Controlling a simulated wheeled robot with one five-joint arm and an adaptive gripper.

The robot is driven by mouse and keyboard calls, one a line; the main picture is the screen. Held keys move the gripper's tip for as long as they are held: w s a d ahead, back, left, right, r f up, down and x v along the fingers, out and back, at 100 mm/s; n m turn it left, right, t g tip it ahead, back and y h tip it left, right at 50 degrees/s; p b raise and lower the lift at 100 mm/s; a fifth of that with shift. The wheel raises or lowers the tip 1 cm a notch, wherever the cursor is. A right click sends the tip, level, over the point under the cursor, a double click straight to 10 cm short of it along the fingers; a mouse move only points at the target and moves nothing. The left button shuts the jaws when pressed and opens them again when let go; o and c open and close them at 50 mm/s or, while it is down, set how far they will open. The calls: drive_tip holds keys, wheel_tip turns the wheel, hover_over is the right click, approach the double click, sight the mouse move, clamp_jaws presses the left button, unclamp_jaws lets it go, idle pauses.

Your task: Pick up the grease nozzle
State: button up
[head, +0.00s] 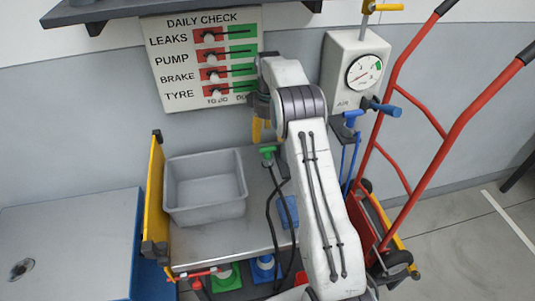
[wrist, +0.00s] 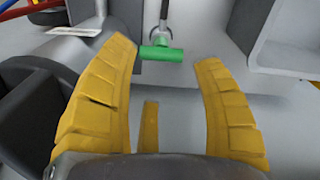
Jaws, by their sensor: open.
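A green T-shaped nozzle (head: 267,152) with a dark hose shows over the back right of the cart in the head view; I take it for the grease nozzle, though no label shows. In the wrist view its green crossbar (wrist: 160,53) and grey stem lie just beyond my yellow fingertips, near the middle of the gap. My gripper (head: 262,130) is open and empty, close to the nozzle. It also shows in the wrist view (wrist: 167,60), with the fingers apart. In the head view my arm hides part of the gripper and the area behind it.
A grey bin (head: 205,212) stands on the metal cart top (head: 225,245), left of the nozzle. A blue-handled nozzle (head: 352,118) hangs by the air gauge box (head: 357,70). A red hand truck (head: 440,140) stands at right. Green (head: 224,277) and blue (head: 265,268) pieces sit at the cart's front.

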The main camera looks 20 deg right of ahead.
sight(268, 158)
drive_tip(key=shift+f+p, duration=0.45)
drive_tip(key=shift+f, duration=5.55)
clamp_jaws()
